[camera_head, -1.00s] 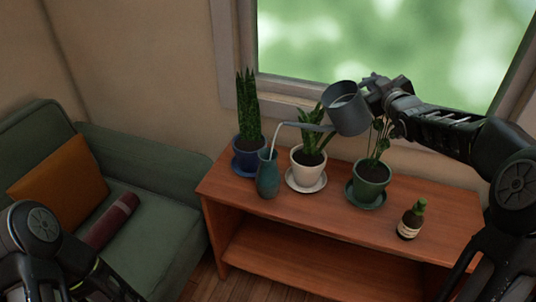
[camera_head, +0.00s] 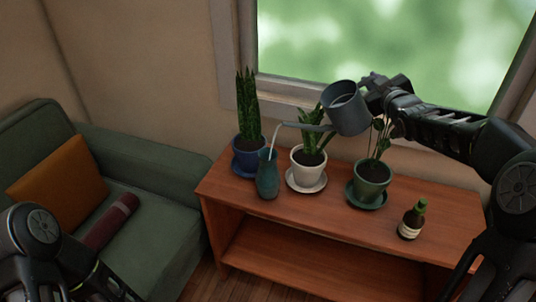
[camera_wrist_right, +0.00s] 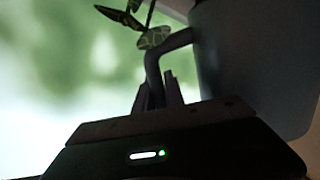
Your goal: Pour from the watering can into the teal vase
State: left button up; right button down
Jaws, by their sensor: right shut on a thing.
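The grey watering can (camera_head: 348,112) is held tilted in the air above the shelf, its long spout reaching left to the teal vase. A thin pale stream runs from the spout tip down to the mouth of the teal vase (camera_head: 267,175), which stands upright at the shelf's front left. My right gripper (camera_head: 374,84) is shut on the can's handle; the wrist view shows the handle (camera_wrist_right: 176,42) between the fingers and the can's body (camera_wrist_right: 255,70) beside it. My left arm shows at the lower left, but its fingertips are not in view.
A green sofa (camera_head: 165,160) is at left. A window is behind.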

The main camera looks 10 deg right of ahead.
jog(key=shift+a+r+b, duration=0.2)
jog(key=shift+a+b, duration=0.3)
jog(key=shift+b, duration=0.5)
dwell(2.0)
jog(key=d+m+p, duration=0.1)
jog(key=p, duration=0.2)
jog(key=d+f+m+p, duration=0.1)
jog(key=d+p, duration=0.1)
jog(key=p, duration=0.2)
jog(key=d+m+p, duration=0.1)
jog(key=d+p, duration=0.1)
jog(key=p, duration=0.1)
jog(key=shift+s+d+f+y+p, duration=0.1)
jog(key=shift+d+f+y+p, duration=0.1)
jog(key=shift+f+y+p, duration=0.15)
